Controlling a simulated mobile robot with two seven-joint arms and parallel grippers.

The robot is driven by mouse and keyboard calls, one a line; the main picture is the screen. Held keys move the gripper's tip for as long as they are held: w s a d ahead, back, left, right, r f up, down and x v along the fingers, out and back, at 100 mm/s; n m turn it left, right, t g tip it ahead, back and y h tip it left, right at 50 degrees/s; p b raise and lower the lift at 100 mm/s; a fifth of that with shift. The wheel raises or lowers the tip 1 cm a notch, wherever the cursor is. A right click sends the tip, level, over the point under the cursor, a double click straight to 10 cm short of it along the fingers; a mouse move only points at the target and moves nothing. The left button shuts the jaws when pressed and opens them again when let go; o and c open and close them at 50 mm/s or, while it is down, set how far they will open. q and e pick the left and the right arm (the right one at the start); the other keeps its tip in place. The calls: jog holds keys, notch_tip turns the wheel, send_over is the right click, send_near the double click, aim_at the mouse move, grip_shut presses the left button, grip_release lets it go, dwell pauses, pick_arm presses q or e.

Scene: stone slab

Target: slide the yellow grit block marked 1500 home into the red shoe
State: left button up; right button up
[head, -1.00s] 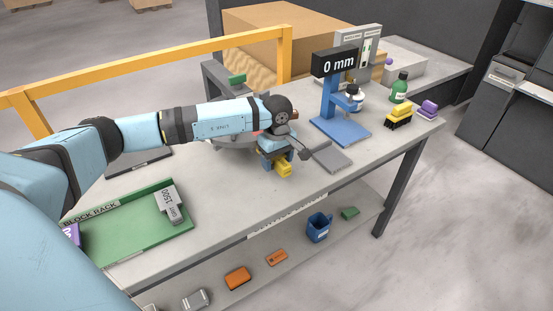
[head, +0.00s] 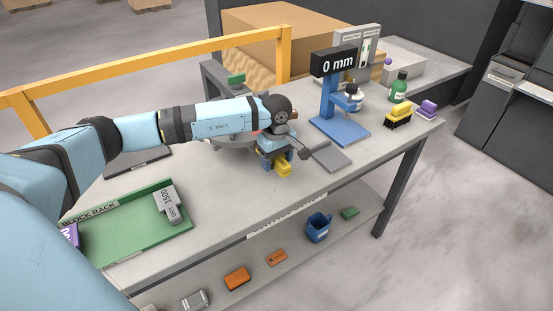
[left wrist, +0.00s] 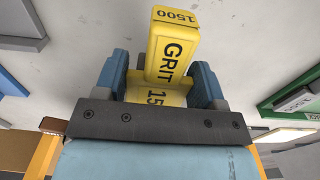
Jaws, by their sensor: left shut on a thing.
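My left gripper (head: 274,160) is shut on the yellow grit block (head: 284,169) and holds it low over the slab-topped bench, near its front edge. In the left wrist view the block (left wrist: 172,48) sits between the two blue fingers, its end marked 1500 and its side marked GRIT. The block's far end sticks out past the fingers. I cannot tell whether it touches the bench. I cannot make out the red shoe; my left arm covers much of the area behind the gripper. My right gripper is not in view.
A green block rack (head: 130,238) holds a grey block marked 1500 (head: 167,204). A grey plate (head: 331,157) lies right of my gripper. A blue gauge stand (head: 340,128) reading 0 mm, a yellow brush (head: 399,113) and a green bottle (head: 399,88) stand further right. Bare bench lies in front.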

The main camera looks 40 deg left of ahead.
pick_arm(q)
jog(key=shift+b, duration=0.4)
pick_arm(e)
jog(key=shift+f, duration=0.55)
pick_arm(q)
jog(key=shift+w+a+f+b, duration=0.1)
jog(key=shift+w+a+b, duration=0.25)
jog(key=shift+a, duration=0.5)
jog(key=shift+w+a+r+b, duration=0.1)
jog(key=shift+w+a+b, duration=0.3)
jog(key=shift+a, duration=0.4)
jog(key=shift+w+a+f+b, duration=0.1)
jog(key=shift+w+a+b, duration=0.25)
jog(key=shift+a, duration=0.5)
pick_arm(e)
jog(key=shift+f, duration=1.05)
pick_arm(q)
jog(key=o, duration=1.3)
jog(key=shift+c, duration=0.2)
jog(key=shift+s+f, duration=0.1)
jog(key=shift+r, duration=0.5)
notch_tip(320, 180, up, 13)
jog(key=shift+r, duration=0.15)
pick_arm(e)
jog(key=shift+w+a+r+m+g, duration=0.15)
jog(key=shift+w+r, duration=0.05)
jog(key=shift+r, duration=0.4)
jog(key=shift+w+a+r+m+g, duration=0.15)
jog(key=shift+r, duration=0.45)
